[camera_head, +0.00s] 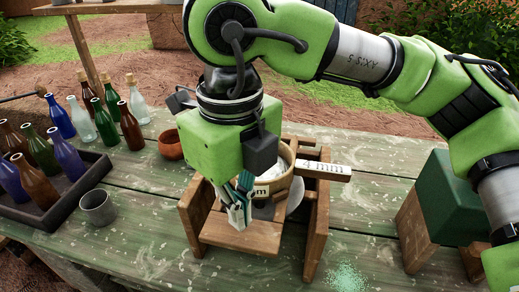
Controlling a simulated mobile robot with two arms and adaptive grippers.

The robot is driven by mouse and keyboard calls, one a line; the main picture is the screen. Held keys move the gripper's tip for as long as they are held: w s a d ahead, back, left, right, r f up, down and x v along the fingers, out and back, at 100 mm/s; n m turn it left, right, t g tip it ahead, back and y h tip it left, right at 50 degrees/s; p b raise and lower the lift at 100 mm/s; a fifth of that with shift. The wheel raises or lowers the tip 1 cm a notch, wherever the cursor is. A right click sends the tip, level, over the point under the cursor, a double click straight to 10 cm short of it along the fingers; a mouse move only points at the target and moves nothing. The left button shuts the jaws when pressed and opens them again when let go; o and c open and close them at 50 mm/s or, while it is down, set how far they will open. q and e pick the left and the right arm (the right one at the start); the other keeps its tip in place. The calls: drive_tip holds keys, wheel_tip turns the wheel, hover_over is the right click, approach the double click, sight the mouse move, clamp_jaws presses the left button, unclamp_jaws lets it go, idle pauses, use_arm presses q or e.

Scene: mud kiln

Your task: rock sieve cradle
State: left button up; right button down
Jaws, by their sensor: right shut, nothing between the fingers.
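The wooden cradle (316,240) stands on the green table. Its front board (240,236) sits between two side walls. A round pale sieve (288,155) with a partly hidden label sits inside the cradle, mostly behind my gripper. A wooden bar marked "4 mm" (323,168) sticks out to the right. My right gripper (238,218) points down at the front of the cradle, shut and empty. Its fingertips are over or against the front board; I cannot tell if they touch. My left gripper is not in view.
A dark tray (62,213) of several bottles, a grey cup (98,208) and a clay bowl (171,146) stand left. More bottles stand behind. A green block in a wooden stand (413,232) is right. Pale green grains (346,277) lie in front.

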sight(242, 234)
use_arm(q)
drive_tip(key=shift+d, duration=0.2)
use_arm(e)
drive_tip(key=shift+f, duration=0.25)
wheel_tip(242, 234, down, 5)
drive_tip(key=b, duration=0.5)
drive_tip(key=shift+f, duration=0.1)
drive_tip(key=shift+r, duration=0.4)
use_arm(q)
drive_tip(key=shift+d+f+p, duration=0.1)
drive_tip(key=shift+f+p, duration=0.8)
drive_tip(key=shift+p, duration=0.7)
use_arm(e)
drive_tip(key=shift+r, duration=2.35)
drive_tip(key=shift+r, duration=0.1)
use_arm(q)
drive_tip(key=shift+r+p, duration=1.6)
use_arm(e)
drive_tip(key=shift+r, duration=2.45)
